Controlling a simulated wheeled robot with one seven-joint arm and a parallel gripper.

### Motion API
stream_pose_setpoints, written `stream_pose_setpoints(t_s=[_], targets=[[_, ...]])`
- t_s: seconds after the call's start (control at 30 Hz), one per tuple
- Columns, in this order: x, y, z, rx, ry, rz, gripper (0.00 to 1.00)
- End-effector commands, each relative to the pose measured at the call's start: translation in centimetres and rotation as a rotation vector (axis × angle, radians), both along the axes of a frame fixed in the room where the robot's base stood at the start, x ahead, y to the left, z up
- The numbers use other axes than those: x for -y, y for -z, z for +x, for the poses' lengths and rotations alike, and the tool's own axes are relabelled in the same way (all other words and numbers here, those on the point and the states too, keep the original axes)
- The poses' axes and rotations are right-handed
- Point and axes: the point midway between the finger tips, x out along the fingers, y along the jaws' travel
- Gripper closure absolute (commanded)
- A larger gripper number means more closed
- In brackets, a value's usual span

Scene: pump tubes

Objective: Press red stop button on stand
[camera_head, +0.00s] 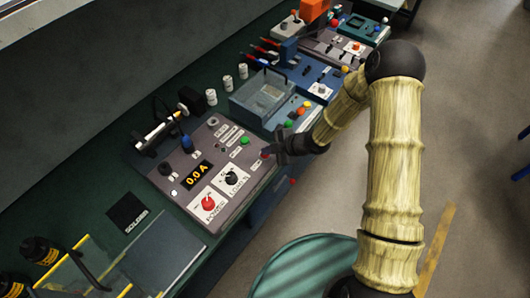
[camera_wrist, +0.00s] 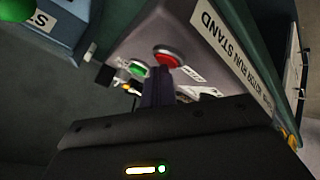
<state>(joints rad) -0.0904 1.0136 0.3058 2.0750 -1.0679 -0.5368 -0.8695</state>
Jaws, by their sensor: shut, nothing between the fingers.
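The grey stand (camera_head: 163,184) lies on the green bench with a display reading "0.0 A" and several knobs. In the wrist view the stand (camera_wrist: 205,55) bears a "RUN STAND" label. The round red stop button (camera_wrist: 168,57) is beside a green button (camera_wrist: 137,69) there. The green button also shows in the head view (camera_head: 244,141). My gripper (camera_head: 267,153) is shut and empty at the stand's right edge, largely hiding the red button there. In the wrist view the fingers of my gripper (camera_wrist: 156,76) point at the red button's lower side; I cannot tell whether they touch it.
A red knob (camera_head: 208,204) and a black knob (camera_head: 231,178) stand on the same panel. A blue station with a clear tank (camera_head: 262,97) is just behind. A teal round stool (camera_head: 305,268) is below the bench.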

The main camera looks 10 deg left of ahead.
Motion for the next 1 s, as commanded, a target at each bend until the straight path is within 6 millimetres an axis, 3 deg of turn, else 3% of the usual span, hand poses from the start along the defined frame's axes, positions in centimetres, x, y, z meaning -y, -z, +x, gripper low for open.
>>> stream_pose_setpoints(t_s=[0.63, 1.0], targets=[[0.0, -2.0, 0.0, 0.0, 0.0, -0.001, 1.0], [0.0, -2.1, 0.0, 0.0, 0.0, -0.001, 1.0]])
